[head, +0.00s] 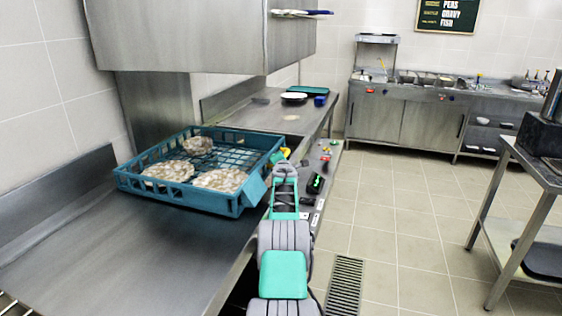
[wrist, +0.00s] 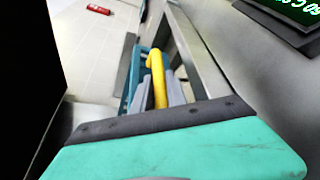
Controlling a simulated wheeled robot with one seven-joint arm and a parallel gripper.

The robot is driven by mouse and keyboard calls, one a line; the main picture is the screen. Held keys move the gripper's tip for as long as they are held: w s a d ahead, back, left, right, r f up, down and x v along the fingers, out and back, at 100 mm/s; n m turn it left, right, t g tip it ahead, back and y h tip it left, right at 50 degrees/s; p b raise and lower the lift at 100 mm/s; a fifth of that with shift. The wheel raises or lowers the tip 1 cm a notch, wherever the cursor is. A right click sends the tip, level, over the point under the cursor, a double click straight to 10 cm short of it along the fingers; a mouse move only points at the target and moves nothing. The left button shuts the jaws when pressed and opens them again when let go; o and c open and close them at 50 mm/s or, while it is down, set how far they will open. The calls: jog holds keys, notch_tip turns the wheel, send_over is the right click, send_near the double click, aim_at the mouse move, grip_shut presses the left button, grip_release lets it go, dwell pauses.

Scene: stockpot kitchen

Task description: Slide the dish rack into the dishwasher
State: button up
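The blue dish rack (head: 237,201) lies on the steel counter, with several soiled plates (head: 219,180) in it. The steel dishwasher hood (head: 190,30) is raised above and behind it; the rack's far part is near the opening below. My gripper (head: 282,160) is at the rack's right side, near its edge; I cannot tell whether they touch. In the wrist view a yellow curved piece (wrist: 157,78) stands between grey parts, with a blue strip of the rack (wrist: 133,80) behind. The finger gap is not clear.
The counter (head: 110,245) is bare at the front left. Beyond the dishwasher, a counter holds a dark-rimmed plate (head: 294,98) and a blue cup (head: 320,101). A control panel (head: 318,183) is just right of my gripper. The tiled floor (head: 390,220) is open; a steel table (head: 530,165) stands right.

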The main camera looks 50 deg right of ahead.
jog(key=shift+o, duration=0.7)
jog(key=shift+w+a+f, duration=0.1)
jog(key=shift+w, duration=0.05)
jog(key=shift+b+v, duration=0.4)
jog(key=shift+v, duration=3.5)
